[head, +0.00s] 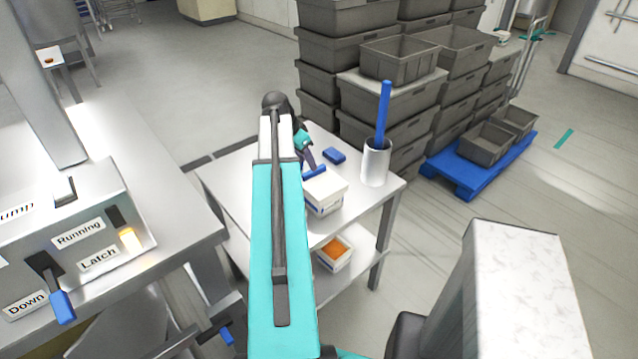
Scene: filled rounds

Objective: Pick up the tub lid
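A white tub (324,208) with a blue band stands on the small metal table, right of my arm. Its top is covered by a flat white lid (328,186). My arm reaches forward over the table and hides part of it. The end of my arm, with my gripper (309,162), is just behind the lid's far left edge. A small blue bar (314,171) shows at that edge; I cannot tell whether it belongs to the lid or the gripper. The fingers are too small and hidden to show whether they are open or touching the lid.
On the table (345,228) are a blue block (334,155) and a white cylinder (375,163) with a blue-handled tool. An open tub of orange filling (334,252) sits on the lower shelf. Grey crates (335,50) are stacked behind. A labelled control panel (75,250) is at left.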

